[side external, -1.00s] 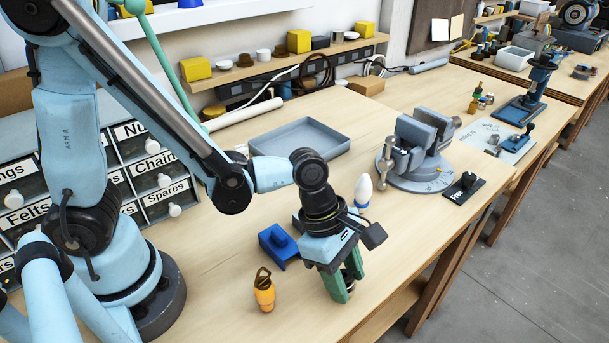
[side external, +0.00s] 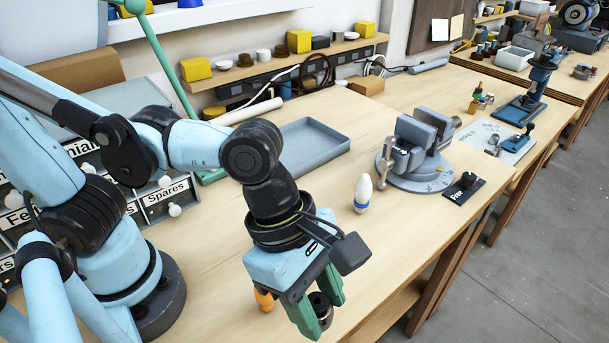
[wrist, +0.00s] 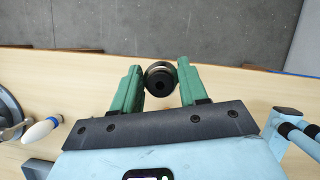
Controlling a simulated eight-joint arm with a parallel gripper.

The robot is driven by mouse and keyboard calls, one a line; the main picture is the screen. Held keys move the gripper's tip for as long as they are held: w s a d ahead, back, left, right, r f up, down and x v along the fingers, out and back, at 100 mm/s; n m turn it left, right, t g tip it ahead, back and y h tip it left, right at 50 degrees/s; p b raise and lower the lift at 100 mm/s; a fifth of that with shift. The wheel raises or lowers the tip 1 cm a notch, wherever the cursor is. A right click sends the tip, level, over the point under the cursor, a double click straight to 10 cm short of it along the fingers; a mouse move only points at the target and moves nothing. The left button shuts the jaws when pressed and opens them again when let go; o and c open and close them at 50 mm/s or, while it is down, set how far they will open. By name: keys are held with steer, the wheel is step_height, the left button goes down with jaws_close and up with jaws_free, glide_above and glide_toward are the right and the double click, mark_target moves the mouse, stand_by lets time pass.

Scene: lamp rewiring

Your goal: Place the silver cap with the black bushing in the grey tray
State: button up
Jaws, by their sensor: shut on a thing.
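The silver cap with the black bushing (side external: 320,307) is between the green fingertips of my gripper (side external: 319,303). In the wrist view the cap (wrist: 160,78) shows as a silver rim around a dark centre, pinched between the two fingers (wrist: 160,85). My gripper is shut on it and points down near the front edge of the bench. The grey tray (side external: 316,150) lies flat toward the back of the bench, behind my gripper; its visible inside is empty, and its left part is hidden by my arm.
A white bulb-shaped piece with a blue band (side external: 363,194) stands right of my gripper. A grey vise (side external: 416,155) is farther right. An orange piece (side external: 264,299) is partly hidden behind my gripper. Labelled drawers (side external: 165,195) stand left. Bare bench lies between bulb and tray.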

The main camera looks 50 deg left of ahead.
steer(key=shift+s+d+r, duration=0.1)
steer(key=shift+s+r, duration=0.1)
steer(key=shift+w+r, duration=0.15)
steer(key=shift+w, duration=0.2)
steer(key=w+a+r+n+t, duration=0.15)
steer(key=w+a+n, duration=0.25)
steer(key=w, duration=0.8)
steer(key=n+t+y, duration=0.2)
steer(key=n+y, duration=0.2)
steer(key=n, duration=0.6)
glide_above(317, 142)
steer(key=s, duration=0.2)
step_height(317, 142, down, 8)
steer(key=shift+w+r, duration=0.15)
steer(key=shift+a+m, duration=0.15)
steer(key=shift+m, duration=0.15)
steer(key=shift+f, duration=2.15)
